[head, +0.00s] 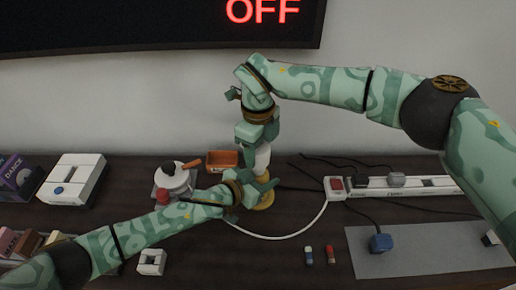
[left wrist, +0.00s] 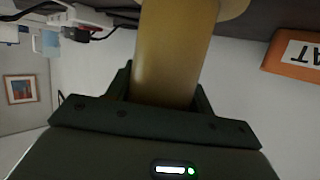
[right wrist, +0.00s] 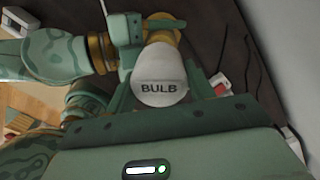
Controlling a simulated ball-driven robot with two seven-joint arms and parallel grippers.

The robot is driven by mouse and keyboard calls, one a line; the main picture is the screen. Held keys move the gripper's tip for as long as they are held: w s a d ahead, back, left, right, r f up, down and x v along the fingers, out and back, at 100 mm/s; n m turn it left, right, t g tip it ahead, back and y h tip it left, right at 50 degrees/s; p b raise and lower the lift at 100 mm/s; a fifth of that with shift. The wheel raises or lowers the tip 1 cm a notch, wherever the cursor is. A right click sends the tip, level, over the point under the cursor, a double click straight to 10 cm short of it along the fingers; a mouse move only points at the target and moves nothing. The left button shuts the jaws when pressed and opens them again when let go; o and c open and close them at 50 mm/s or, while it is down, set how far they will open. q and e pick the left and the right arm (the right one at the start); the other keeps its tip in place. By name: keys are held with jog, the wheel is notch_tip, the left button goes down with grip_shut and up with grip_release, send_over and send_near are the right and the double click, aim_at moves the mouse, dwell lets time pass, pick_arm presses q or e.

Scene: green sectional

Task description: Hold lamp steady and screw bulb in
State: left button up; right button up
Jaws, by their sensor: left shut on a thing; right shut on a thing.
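The lamp (head: 265,203) stands upright on the dark table, with a yellow round base. My left gripper (head: 264,188) is shut on its stem, which fills the left wrist view as a thick yellow column (left wrist: 172,50). The white bulb (head: 263,158) is directly above the lamp. My right gripper (head: 258,135) is shut on it from above. In the right wrist view the bulb (right wrist: 162,76), marked "BULB", sits between the fingers, with the lamp's yellow part (right wrist: 163,36) just beyond it. The joint between bulb and lamp is hidden, so I cannot tell how far it is seated.
A screen (head: 150,22) on the wall reads "OFF" in red. An orange bin (head: 222,160) and a white pot-like item (head: 172,178) stand left of the lamp. A white power strip (head: 410,187) with a red switch and cables lies right. A grey mat (head: 430,250) is front right.

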jog(key=shift+r, duration=0.1)
notch_tip(320, 180, up, 4)
jog(key=shift+r, duration=0.1)
jog(key=c, duration=0.5)
jog(key=o, duration=0.8)
jog(key=shift+w+a+r, duration=0.1)
jog(key=shift+r, duration=0.1)
jog(key=o, duration=0.5)
jog(key=shift+w+a+r, duration=0.2)
jog(key=shift+r, duration=0.55)
jog(key=shift+o, duration=0.4)
notch_tip(320, 180, up, 3)
jog(key=n, duration=0.6)
jog(key=shift+a+r+n, duration=0.15)
jog(key=shift+r+n, duration=0.05)
jog(key=shift+n, duration=0.2)
jog(key=n, duration=0.4)
jog(key=shift+s+r+n, duration=0.1)
jog(key=shift+r+n, duration=0.3)
jog(key=n, duration=0.4)
jog(key=shift+s+d, duration=0.2)
